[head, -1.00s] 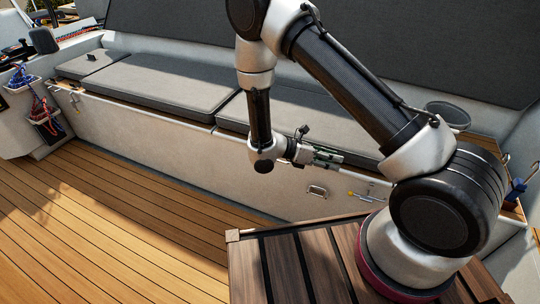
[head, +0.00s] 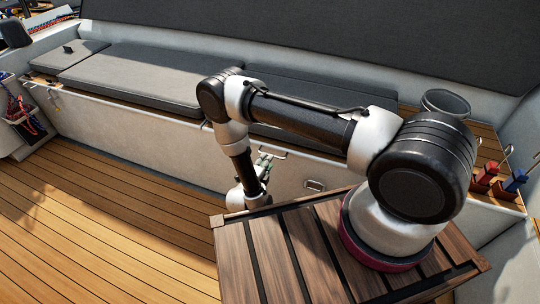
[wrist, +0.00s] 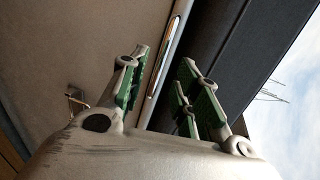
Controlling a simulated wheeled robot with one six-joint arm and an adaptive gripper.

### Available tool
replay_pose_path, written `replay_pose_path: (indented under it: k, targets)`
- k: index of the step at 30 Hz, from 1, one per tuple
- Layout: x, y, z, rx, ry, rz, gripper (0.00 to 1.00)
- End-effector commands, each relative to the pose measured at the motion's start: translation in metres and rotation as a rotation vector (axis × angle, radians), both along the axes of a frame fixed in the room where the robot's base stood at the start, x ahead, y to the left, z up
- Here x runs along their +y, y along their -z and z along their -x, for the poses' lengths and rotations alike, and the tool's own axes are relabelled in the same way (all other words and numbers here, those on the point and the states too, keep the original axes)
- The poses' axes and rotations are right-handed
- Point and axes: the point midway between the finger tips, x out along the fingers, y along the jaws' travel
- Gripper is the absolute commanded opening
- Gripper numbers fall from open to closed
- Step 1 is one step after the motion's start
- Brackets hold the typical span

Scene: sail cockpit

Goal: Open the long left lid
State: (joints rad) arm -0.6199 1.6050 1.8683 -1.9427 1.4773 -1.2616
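The long left lid (head: 135,78), topped by a long grey cushion, lies flat and closed on the white bench. A second long grey cushion (head: 315,92) continues the bench to its right, partly hidden behind my arm. My gripper (head: 263,163) is low in front of the bench, near the right cushion's front edge, and partly hidden by my arm. In the wrist view my gripper (wrist: 162,78) has its green-padded fingers spread with a gap between them. Beyond them run a thin edge strip and a dark grey cushion (wrist: 225,65). I cannot tell whether the fingers touch anything.
A short cushion (head: 68,55) lies at the bench's far left. A small recessed latch (head: 315,185) is on the bench front. A dark bucket (head: 446,103) and red and blue handled items stand at right. The teak floor (head: 100,205) at left is clear.

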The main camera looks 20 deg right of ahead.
Motion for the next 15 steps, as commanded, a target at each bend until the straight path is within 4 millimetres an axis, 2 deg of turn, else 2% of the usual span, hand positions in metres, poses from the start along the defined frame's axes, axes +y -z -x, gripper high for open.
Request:
replay_pose_path:
  k: [6,15]
  targets:
    - [-0.023,0.007,-0.03,-0.003,0.006,-0.002,0.32]
    - [-0.033,0.012,-0.045,-0.002,0.002,-0.002,0.32]
